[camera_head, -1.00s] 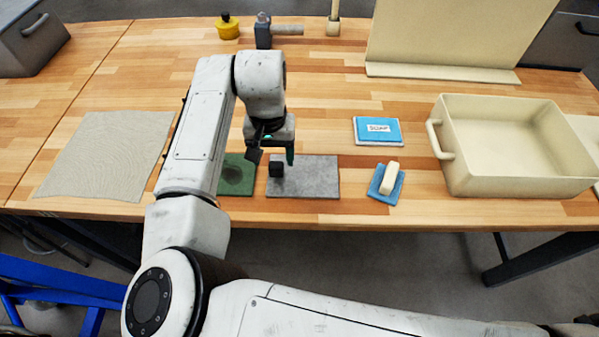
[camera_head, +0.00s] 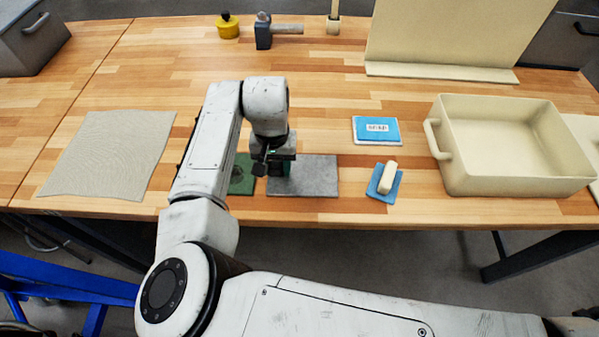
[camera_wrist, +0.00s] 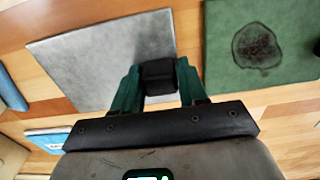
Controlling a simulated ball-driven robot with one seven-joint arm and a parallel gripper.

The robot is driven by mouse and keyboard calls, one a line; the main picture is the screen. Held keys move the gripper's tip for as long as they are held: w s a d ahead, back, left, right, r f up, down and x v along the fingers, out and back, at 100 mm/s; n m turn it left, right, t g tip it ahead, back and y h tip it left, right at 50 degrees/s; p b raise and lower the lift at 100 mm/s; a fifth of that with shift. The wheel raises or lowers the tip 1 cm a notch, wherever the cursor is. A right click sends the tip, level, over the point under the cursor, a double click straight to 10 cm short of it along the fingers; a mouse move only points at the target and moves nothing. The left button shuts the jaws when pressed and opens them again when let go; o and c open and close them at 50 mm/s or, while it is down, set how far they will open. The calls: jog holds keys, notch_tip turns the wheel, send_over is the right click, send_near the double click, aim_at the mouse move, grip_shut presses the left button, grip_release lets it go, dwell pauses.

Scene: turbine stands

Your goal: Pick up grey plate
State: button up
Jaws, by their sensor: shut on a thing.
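The grey plate (camera_head: 316,176) lies flat on the wooden bench near its front edge. It also shows in the wrist view (camera_wrist: 100,58), where a black block-shaped handle (camera_wrist: 157,74) stands on its edge nearest the green plate. My gripper (camera_wrist: 160,88) has its green fingers on either side of this handle and is shut on it. In the head view my gripper (camera_head: 280,172) is low over the plate's left part, and my wrist hides the handle. The plate appears to rest on the bench.
A green plate (camera_wrist: 262,45) with a dark round patch lies close beside the grey one. A soap packet (camera_head: 376,130) and a blue sponge with a cream block (camera_head: 387,178) lie to the right. A cream bin (camera_head: 515,145) stands further right. A grey cloth (camera_head: 105,155) lies left.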

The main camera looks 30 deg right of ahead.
aim_at(297, 182)
grip_shut()
jog(key=shift+r, duration=0.2)
jog(key=shift+r+b, duration=0.35)
jog(key=shift+r, duration=0.15)
jog(key=s+d+r+b, duration=0.3)
jog(key=s+d+r, duration=0.3)
jog(key=s+r, duration=0.5)
jog(key=shift+s+d+r, duration=0.2)
jog(key=shift+s+r, duration=0.2)
jog(key=shift+s, duration=0.35)
